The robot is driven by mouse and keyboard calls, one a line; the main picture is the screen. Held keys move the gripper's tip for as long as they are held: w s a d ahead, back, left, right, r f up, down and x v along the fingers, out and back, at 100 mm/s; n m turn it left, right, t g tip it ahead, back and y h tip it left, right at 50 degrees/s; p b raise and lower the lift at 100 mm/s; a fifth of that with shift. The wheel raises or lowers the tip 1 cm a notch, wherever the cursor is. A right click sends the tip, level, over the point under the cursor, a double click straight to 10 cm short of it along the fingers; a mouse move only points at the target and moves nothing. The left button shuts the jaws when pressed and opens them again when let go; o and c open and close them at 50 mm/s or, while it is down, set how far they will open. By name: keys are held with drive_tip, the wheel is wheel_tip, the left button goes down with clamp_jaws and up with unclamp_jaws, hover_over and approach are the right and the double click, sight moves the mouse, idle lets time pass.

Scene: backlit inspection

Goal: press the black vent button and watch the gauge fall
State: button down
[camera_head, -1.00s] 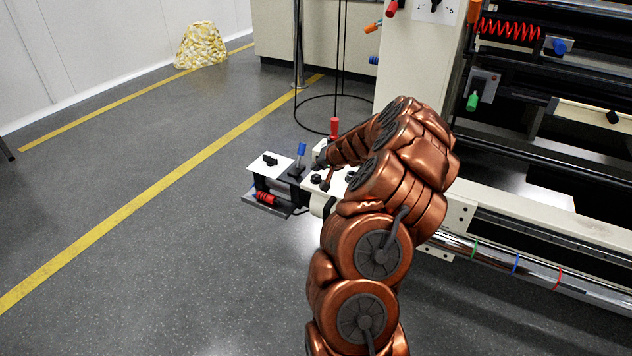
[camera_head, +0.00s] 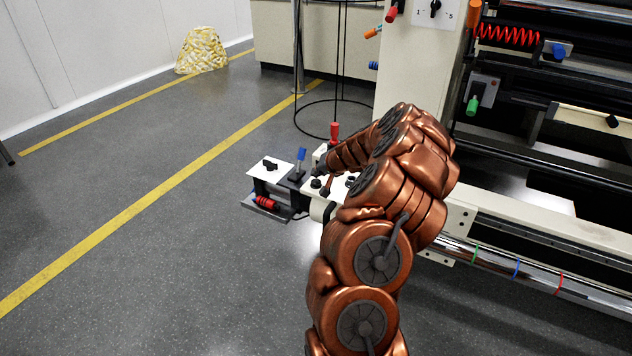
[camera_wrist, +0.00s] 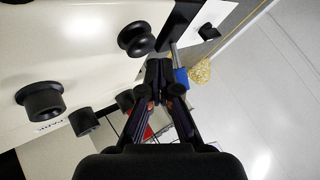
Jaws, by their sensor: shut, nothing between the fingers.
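Black round buttons and knobs stand on a white panel. In the wrist view one knob (camera_wrist: 136,39) is just left of my fingertips, and another (camera_wrist: 40,101) is farther left near small lettering. Smaller black ones sit between them (camera_wrist: 83,121). I cannot tell which is the vent button. My gripper (camera_wrist: 158,70) is shut and empty, its tips over the panel edge area. In the head view the panel shows a black button (camera_head: 316,183) beside my arm, which hides part of the panel. No gauge can be made out.
A blue lever (camera_head: 301,154) and a red-topped handle (camera_head: 334,131) stand close to my arm's end. A small shelf (camera_head: 270,209) holds a red part. The machine (camera_head: 560,205) fills the right. Open grey floor (camera_head: 150,270) lies left.

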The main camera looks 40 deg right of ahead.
sight(317, 182)
drive_tip(key=shift+f, duration=0.2)
idle(0.4)
drive_tip(key=shift+f+b, duration=0.25)
drive_tip(key=shift+b, duration=0.1)
drive_tip(key=shift+f+b, duration=0.3)
drive_tip(key=shift+f, duration=0.05)
idle(0.7)
idle(0.3)
drive_tip(key=shift+r+p, duration=0.55)
drive_tip(key=shift+r, duration=0.25)
drive_tip(key=shift+r+p, duration=1.55)
drive_tip(key=shift+r, duration=0.95)
